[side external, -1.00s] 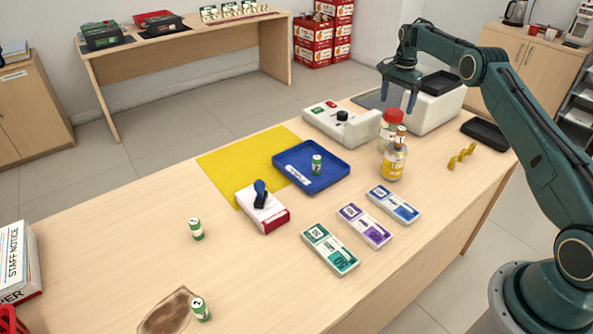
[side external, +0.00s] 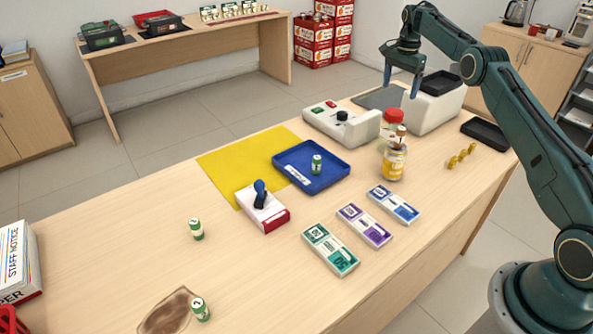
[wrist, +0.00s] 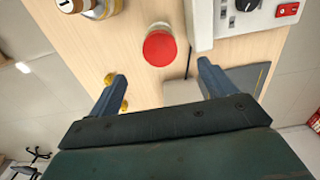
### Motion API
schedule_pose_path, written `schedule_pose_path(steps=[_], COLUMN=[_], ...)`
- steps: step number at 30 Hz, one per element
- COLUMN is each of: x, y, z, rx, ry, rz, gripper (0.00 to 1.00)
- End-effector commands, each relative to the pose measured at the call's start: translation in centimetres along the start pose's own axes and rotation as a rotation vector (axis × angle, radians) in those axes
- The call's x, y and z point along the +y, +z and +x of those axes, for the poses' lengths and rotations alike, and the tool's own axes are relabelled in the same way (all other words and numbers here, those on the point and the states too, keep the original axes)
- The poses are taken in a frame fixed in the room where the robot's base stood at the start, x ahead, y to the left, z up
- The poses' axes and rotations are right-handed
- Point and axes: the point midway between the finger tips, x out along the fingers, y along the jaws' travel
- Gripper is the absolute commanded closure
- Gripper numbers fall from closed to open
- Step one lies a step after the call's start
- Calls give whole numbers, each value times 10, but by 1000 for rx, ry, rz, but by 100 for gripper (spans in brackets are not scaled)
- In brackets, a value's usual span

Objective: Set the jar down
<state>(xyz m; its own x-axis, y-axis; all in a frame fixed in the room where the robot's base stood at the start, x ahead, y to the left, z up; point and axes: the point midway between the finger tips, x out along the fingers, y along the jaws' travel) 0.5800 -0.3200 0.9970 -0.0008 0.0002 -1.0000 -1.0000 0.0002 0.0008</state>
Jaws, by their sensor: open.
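A clear jar with a red lid (side external: 393,116) stands upright on the counter, partly hidden behind a yellow-labelled jar (side external: 394,164). The red lid also shows in the wrist view (wrist: 159,47). My gripper (side external: 401,90) is above the red-lidded jar, its fingers spread and empty, clear of the lid. In the wrist view, my gripper (wrist: 162,72) has the red lid between and beyond its fingertips. The yellow-labelled jar has a small copper-coloured piece on top, marked 1 in the wrist view (wrist: 68,5).
A white device with a black knob (side external: 342,126) stands left of the jars, and a white machine (side external: 432,108) behind them. A blue tray (side external: 312,180) holds a green roll. Colored note packs (side external: 365,225) lie in front.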

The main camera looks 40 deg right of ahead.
Motion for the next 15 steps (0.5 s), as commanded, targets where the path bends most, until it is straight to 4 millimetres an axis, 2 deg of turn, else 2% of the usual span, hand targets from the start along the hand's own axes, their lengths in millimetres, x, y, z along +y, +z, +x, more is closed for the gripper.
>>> schedule_pose_path(steps=[8,11,15], x=[-1,-1,0], y=[4,11,28], z=[-8,-20,-46], rx=[4,8,20], ry=[-7,-15,-33], rz=[-17,-46,-112], gripper=[17,17,17])
